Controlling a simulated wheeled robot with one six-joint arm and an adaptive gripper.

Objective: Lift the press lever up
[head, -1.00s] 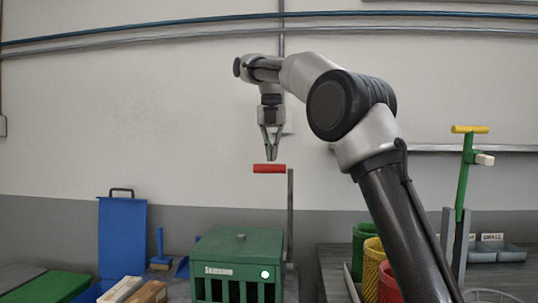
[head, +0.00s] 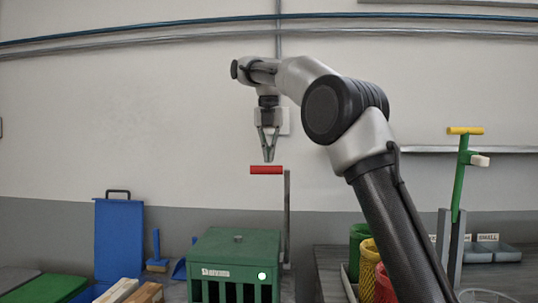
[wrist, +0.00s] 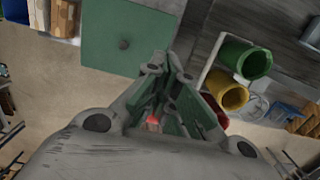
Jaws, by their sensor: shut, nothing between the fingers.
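A red handle (head: 266,170) sits at the top of an upright grey lever bar (head: 287,215) behind the right side of a green box (head: 236,247). My gripper (head: 268,159) points down just above the red handle. Its fingers meet at the tips and hold nothing. Whether the tips touch the handle I cannot tell. The wrist view shows the gripper fingers (wrist: 166,68) and a small red patch (wrist: 153,121) between them, partly hidden. A second lever, green with a yellow top grip (head: 465,130), stands upright at the right, apart from my gripper.
A blue panel (head: 119,240) and a blue brush (head: 157,252) are left of the box. Green (head: 358,245) and yellow (head: 370,265) bins stand right, partly behind my arm. Grey trays (head: 490,250) are at far right.

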